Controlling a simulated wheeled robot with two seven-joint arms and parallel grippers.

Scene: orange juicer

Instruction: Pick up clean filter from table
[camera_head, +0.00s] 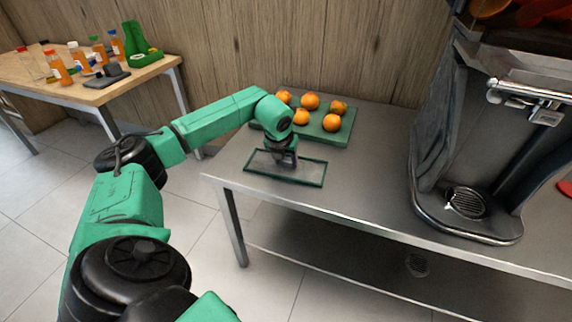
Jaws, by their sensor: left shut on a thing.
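The clean filter (308,173) is a flat rectangular frame with a thin dark green rim and a grey see-through middle. It is at the left part of the steel table (374,177), close to the front edge. My left gripper (286,162) reaches down over the filter's back middle and is shut on it. The gripper and wrist hide part of the filter's far side. I cannot tell whether the filter touches the table or is slightly raised. My right gripper is not in view.
A green tray (343,135) with several oranges (310,101) lies just behind the filter. A large steel juicer (470,150) stands at the right. A wooden table (150,73) with bottles is at the back left. The tabletop between filter and juicer is clear.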

